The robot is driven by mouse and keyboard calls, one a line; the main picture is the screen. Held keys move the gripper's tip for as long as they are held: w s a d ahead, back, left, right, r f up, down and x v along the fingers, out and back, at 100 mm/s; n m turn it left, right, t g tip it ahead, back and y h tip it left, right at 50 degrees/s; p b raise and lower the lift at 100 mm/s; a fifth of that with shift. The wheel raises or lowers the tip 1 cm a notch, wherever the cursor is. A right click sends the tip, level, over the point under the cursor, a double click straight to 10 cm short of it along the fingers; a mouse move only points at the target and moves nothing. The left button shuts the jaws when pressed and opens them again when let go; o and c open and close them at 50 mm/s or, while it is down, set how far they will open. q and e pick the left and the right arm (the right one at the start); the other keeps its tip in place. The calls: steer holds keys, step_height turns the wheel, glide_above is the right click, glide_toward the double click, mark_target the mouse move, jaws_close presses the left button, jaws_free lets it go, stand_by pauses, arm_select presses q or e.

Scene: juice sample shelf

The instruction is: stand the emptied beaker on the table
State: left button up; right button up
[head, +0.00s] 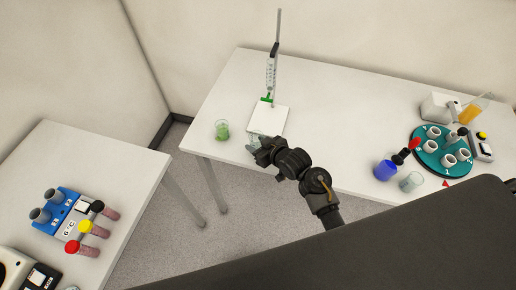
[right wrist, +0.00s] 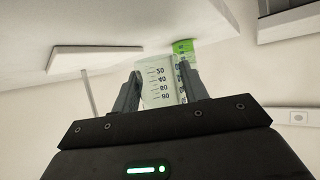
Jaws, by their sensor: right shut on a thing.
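My right gripper (head: 262,152) is at the front edge of the far table (head: 330,110), just in front of the white stand base. It is shut on a clear beaker; in the right wrist view the jaws (right wrist: 158,90) hold the beaker (right wrist: 158,80) from both sides. The beaker has printed graduations and looks empty. In the head view the gripper mostly hides it. I cannot tell whether it touches the table. My left gripper is not in view.
A beaker of green liquid (head: 222,130) stands left of the stand base (head: 268,118), which carries a burette. The table's middle is clear.

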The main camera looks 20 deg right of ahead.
steer(key=shift+w+d+f, duration=0.1)
steer(key=shift+f, duration=0.1)
step_height(320, 180, down, 4)
steer(key=b, duration=0.3)
steer(key=shift+w+r, duration=0.15)
steer(key=shift+r, duration=0.15)
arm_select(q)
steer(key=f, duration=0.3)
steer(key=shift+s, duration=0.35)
arm_select(e)
steer(key=o, duration=1)
steer(key=shift+d+r, duration=0.1)
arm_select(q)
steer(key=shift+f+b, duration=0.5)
arm_select(e)
steer(key=v, duration=1.2)
